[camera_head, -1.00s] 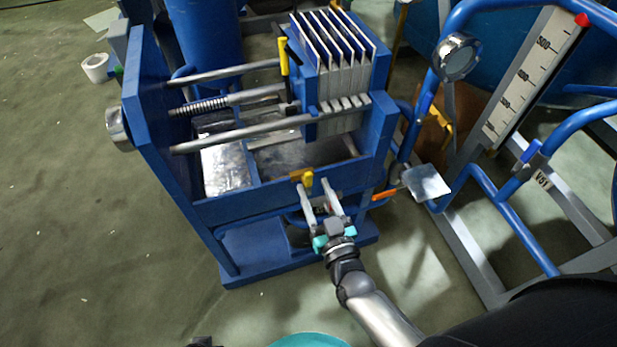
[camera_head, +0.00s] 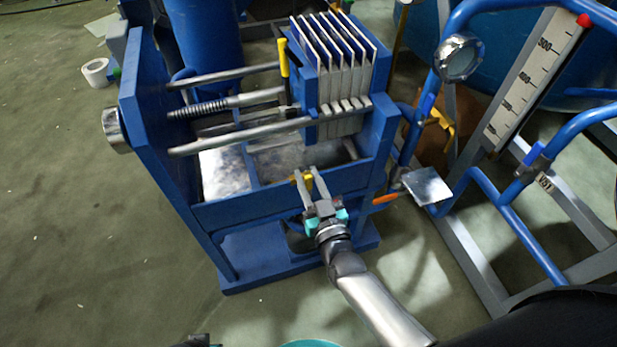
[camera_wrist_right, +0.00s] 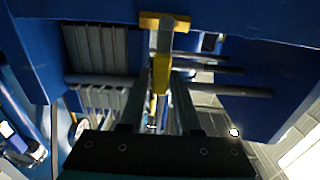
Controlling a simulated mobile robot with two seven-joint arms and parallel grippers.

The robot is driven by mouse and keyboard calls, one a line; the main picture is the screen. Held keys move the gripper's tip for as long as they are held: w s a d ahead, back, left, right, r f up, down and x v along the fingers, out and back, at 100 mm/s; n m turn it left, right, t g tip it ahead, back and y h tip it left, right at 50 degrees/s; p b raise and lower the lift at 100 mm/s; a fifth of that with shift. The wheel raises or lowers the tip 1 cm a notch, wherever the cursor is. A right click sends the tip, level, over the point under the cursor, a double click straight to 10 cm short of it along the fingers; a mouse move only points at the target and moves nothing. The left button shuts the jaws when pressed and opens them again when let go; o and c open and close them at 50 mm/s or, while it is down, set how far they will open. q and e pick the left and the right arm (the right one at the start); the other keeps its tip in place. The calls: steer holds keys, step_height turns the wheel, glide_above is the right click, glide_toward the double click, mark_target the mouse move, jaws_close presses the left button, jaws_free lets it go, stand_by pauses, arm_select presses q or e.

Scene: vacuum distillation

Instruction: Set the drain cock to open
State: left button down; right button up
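The drain cock has a yellow handle (camera_head: 303,181) at the front wall of the blue filter press trough. In the right wrist view the yellow handle (camera_wrist_right: 161,70) is T-shaped, with a crosspiece at the top and a stem pointing down the picture. My right gripper (camera_head: 311,173) is at the handle, its fingers on either side of it. In the right wrist view my right gripper (camera_wrist_right: 160,85) has its fingers apart with the stem between them; I cannot tell whether either finger touches it.
The press frame (camera_head: 160,150) has steel rods and several upright plates (camera_head: 340,70). To the right are an orange handle (camera_head: 386,198), a silver plate (camera_head: 427,186), and blue pipework (camera_head: 520,230) with a scale (camera_head: 530,80). A tape roll (camera_head: 95,71) lies on the floor.

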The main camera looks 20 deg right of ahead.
jaws_close()
stand_by(1.0)
